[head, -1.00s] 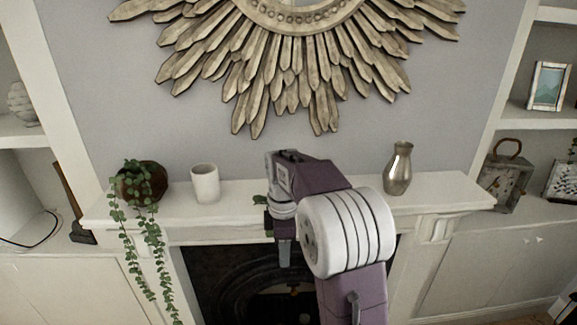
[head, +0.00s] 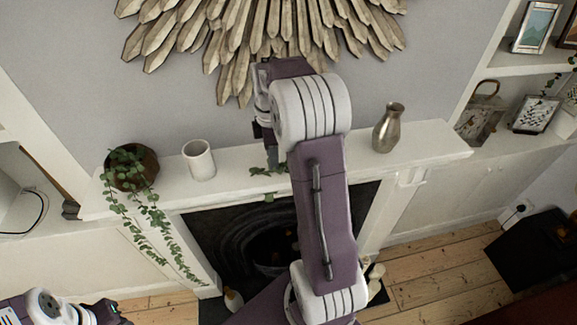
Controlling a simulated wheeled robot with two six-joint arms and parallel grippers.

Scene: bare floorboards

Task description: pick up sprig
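A small green sprig (head: 266,171) lies on the white mantel shelf (head: 232,178), right of the white cup. Its right end is hidden behind my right arm. My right gripper (head: 260,131) is in front of the wall, above the shelf and higher than the sprig in the picture, apart from it. It shows small and dark beside the arm, and its fingers cannot be made out clearly. Part of my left arm with its gripper (head: 107,312) shows at the bottom left corner, far from the shelf; its opening cannot be told.
A dark pot (head: 131,167) with trailing vines stands at the shelf's left end, next to a white cup (head: 199,160). A metal vase (head: 388,128) stands right of my arm. A sunburst frame (head: 270,35) hangs above. The fireplace opening (head: 240,235) is below.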

